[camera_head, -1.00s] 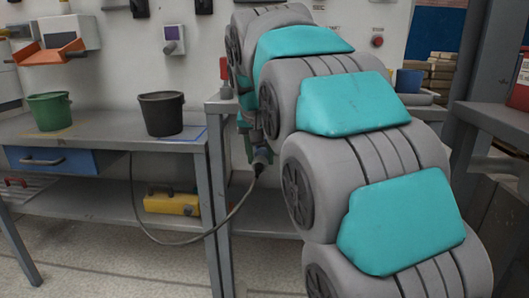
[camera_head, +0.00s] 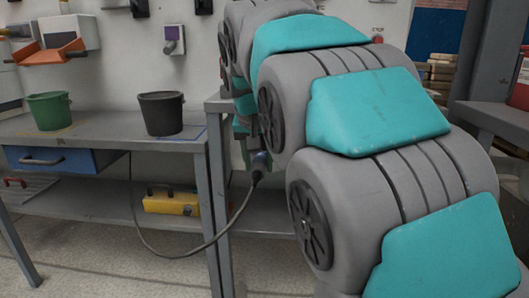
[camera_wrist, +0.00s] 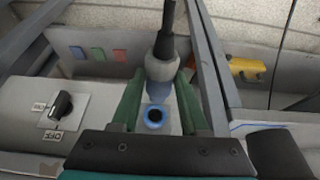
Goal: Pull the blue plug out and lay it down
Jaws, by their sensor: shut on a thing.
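My gripper (camera_wrist: 160,78) has two green fingers, shut on the blue plug (camera_wrist: 158,88), one on each side. The plug has a grey collar and a dark cable (camera_wrist: 165,35) leaving its rear. A blue ring with a dark open centre (camera_wrist: 155,115), which looks like the socket, shows just below the plug's blue end in the wrist view. The plug's end seems clear of the opening, but the gap is hard to judge. In the head view the plug (camera_head: 260,163) shows beside the bench frame, and my arm hides most of the gripper.
A rotary switch (camera_wrist: 62,104) marked OFF is on the panel left of the ring. The grey bench (camera_head: 100,128) carries a green bucket (camera_head: 49,110) and a black bucket (camera_head: 161,113). The cable (camera_head: 225,229) hangs in a loop below. A yellow case (camera_head: 172,204) lies on the lower shelf.

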